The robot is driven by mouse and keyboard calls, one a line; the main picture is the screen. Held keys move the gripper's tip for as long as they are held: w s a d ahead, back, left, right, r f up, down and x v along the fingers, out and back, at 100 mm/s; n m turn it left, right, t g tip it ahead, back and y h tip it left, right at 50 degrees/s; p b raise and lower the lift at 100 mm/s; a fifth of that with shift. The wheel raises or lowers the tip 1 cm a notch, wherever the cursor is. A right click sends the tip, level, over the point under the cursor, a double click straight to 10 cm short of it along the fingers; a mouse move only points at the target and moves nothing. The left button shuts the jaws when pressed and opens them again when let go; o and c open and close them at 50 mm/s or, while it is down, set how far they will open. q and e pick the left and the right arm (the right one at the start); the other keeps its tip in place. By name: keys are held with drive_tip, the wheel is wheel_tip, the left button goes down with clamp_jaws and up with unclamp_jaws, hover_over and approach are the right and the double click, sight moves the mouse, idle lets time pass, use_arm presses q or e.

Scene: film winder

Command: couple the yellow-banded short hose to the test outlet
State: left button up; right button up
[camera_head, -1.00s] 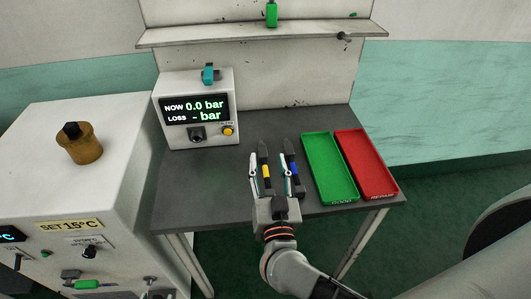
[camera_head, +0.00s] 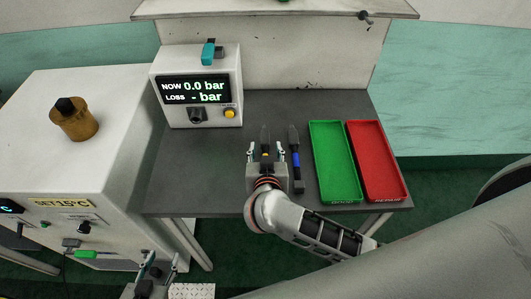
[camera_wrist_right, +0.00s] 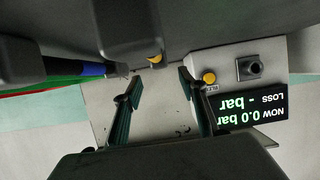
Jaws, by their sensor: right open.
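The yellow-banded short hose (camera_head: 265,154) lies on the grey bench, its dark upper end pointing to the back. My right gripper (camera_head: 266,151) is open around it, one finger on each side of the yellow band. In the right wrist view a bit of yellow band (camera_wrist_right: 154,58) shows between the fingers, mostly hidden. The tester box carries a dark round port (camera_head: 196,116), probably the test outlet; it also shows in the right wrist view (camera_wrist_right: 249,67). My left gripper (camera_head: 155,266) is at the bottom edge, partly cut off; its fingers look apart.
The blue-banded hose (camera_head: 296,160) lies close to the right of my right gripper. The green tray (camera_head: 334,198) and red tray (camera_head: 383,198) stand further right. The tester display (camera_head: 195,90) reads 0.0 bar. Bench left of the gripper is clear.

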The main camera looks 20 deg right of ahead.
sight(265, 140)
drive_tip(key=b+x, duration=0.1)
drive_tip(key=x, duration=0.4)
drive_tip(key=shift+w+f, duration=0.1)
drive_tip(key=shift+f, duration=0.05)
clamp_jaws()
